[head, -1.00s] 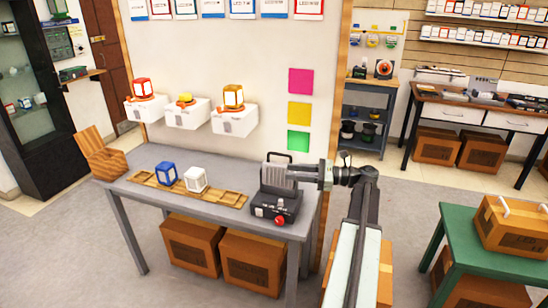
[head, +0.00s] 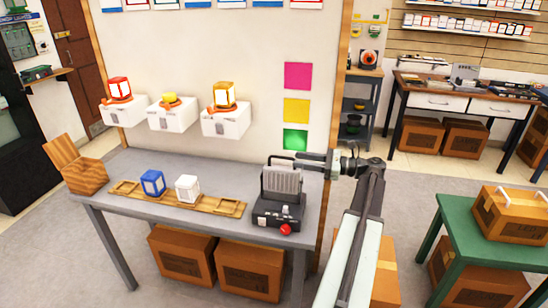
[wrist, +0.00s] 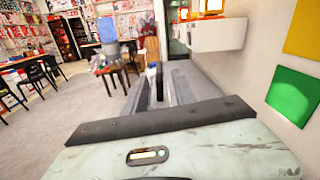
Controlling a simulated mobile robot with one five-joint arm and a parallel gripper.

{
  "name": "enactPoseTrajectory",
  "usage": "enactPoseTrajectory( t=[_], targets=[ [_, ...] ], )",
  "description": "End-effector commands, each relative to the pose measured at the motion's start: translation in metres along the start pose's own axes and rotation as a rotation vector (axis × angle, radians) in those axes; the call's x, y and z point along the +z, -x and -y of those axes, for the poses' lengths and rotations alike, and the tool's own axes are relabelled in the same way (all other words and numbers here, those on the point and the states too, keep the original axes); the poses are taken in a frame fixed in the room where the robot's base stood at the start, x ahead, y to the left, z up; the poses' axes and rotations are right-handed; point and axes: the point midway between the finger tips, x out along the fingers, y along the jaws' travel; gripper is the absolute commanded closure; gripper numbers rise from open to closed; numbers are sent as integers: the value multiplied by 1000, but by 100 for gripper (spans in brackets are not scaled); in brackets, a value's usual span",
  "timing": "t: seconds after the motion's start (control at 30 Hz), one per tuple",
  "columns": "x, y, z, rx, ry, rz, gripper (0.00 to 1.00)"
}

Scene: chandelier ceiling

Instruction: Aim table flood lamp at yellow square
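The flood lamp (head: 282,183) stands on the grey table. It has a ribbed grey head, a dark handle on top, and a black base with a red knob. Its ribbed back faces me. The yellow square (head: 297,110) is on the wall between a pink square (head: 298,76) and a green square (head: 295,139). A bright patch lies on the green square, also visible in the wrist view (wrist: 298,96). My gripper (head: 304,159) is at the upper right of the lamp head, near the handle. Contact is unclear, and I cannot tell its opening.
A wooden tray (head: 215,205) holds a blue lantern (head: 152,183) and a white lantern (head: 187,188). Wall boxes hold lit lanterns at left. Cartons (head: 250,268) are under the table (head: 120,180). A green table (head: 455,215) with a carton is at right.

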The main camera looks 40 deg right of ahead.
Motion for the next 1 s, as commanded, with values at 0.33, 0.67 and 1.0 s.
enactPoseTrajectory(
  t=[0.33,0.67,1.0],
  targets=[
    [0,-64,-3,12,0,1,67],
    [0,-84,-3,11,1,1,67],
    [0,-84,-3,11,1,1,100]
  ],
)
